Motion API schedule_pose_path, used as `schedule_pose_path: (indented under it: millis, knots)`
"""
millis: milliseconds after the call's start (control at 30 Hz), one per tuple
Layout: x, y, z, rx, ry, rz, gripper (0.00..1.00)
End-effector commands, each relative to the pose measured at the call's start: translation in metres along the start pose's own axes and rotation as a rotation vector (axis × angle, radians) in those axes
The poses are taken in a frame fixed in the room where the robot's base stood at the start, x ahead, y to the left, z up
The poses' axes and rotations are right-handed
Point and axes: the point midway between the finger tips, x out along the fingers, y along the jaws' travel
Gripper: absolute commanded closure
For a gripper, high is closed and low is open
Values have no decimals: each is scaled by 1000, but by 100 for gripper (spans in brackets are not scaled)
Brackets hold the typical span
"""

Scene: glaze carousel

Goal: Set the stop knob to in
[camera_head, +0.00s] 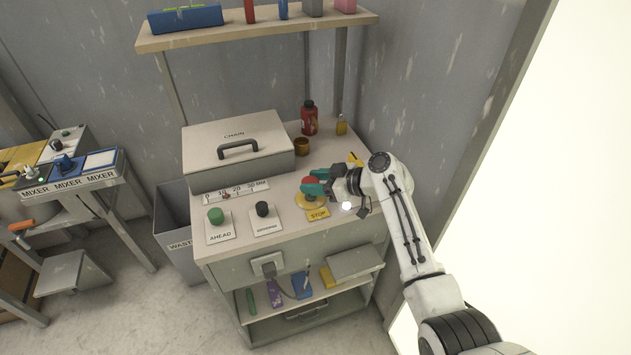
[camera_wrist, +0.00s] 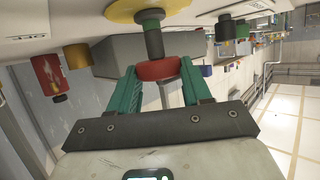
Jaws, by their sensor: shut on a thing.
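The stop knob (camera_head: 310,184) has a red head and stands on a yellow disc (camera_head: 303,203) on the cabinet top, behind a yellow STOP label (camera_head: 318,214). In the wrist view, the red head (camera_wrist: 158,69) sits between the teal fingers of my gripper (camera_wrist: 162,76). A green and dark stem (camera_wrist: 153,38) shows between the head and the yellow disc (camera_wrist: 147,10). In the head view, my gripper (camera_head: 318,183) reaches the knob from the right and is shut on it. The fingers partly hide the knob there.
A green AHEAD knob (camera_head: 215,215) and a black knob (camera_head: 262,209) stand left of the stop knob. A large CHAIN box (camera_head: 237,150) is behind them. A red bottle (camera_head: 309,119), a brown cup (camera_head: 301,146) and a small yellow bottle (camera_head: 341,126) stand at the back.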

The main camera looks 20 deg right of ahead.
Motion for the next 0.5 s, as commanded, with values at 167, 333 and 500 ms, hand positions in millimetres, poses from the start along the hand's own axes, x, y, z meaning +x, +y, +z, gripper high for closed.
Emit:
schedule_pose_path:
  millis: [167, 333, 500]
  knots:
    - [2, 0, 5, 0, 0, 0, 100]
    - [6, 0, 15, 0, 0, 0, 100]
    - [8, 0, 19, 1, 0, 0, 100]
